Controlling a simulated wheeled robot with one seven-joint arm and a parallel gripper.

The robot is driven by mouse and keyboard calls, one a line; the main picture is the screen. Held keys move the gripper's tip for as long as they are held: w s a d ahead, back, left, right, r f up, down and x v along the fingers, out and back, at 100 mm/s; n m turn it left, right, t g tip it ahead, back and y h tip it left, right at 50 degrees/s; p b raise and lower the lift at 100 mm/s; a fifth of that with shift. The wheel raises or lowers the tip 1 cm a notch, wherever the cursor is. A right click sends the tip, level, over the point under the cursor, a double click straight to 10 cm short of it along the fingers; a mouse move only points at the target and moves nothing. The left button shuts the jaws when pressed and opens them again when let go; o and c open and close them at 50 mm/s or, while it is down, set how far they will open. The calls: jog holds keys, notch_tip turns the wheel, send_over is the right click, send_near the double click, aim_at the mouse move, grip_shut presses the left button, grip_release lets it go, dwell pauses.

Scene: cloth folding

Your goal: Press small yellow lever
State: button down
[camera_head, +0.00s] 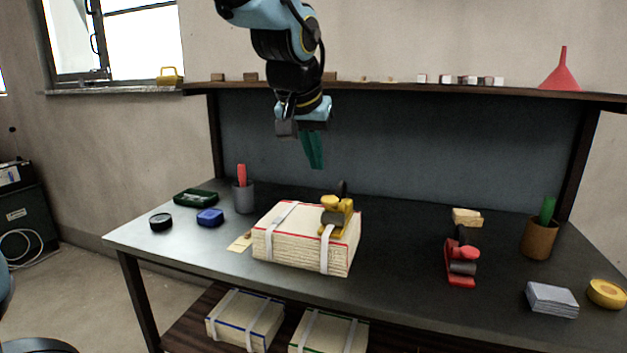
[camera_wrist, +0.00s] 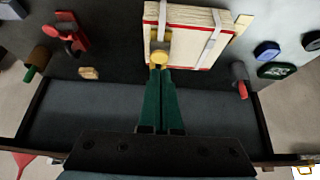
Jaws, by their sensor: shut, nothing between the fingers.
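A yellow device (camera_head: 344,218) with a small rounded yellow lever sits on top of a thick strapped bundle of pages (camera_head: 285,245) on the table. The yellow lever also shows in the wrist view (camera_wrist: 160,56), just beyond my fingertips. My gripper (camera_head: 316,165) has green fingers that point down. It is shut and empty, in the air above the yellow device and apart from it in the head view. In the wrist view my fingers (camera_wrist: 160,75) line up with the yellow lever and partly cover the device's near side.
A red device (camera_head: 461,262) stands on the dark table (camera_head: 400,265) to the right, with a tan block (camera_head: 467,217) behind it. A grey cup (camera_head: 243,197) with a red item stands left of the bundle. A shelf (camera_head: 390,86) runs along the back.

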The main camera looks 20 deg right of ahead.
dwell(0.5)
notch_tip(320, 180, up, 5)
jog(key=n+g+y+p, duration=0.3)
jog(key=n+g+y, duration=0.1)
jog(key=n, duration=1.4)
send_over(329, 198)
jog(key=shift+d+f, duration=0.15)
jog(key=shift+f, duration=0.05)
jog(key=shift+f, duration=0.1)
notch_tip(329, 198, down, 14)
jog(key=shift+r+p, duration=0.1)
jog(key=shift+p, duration=0.9)
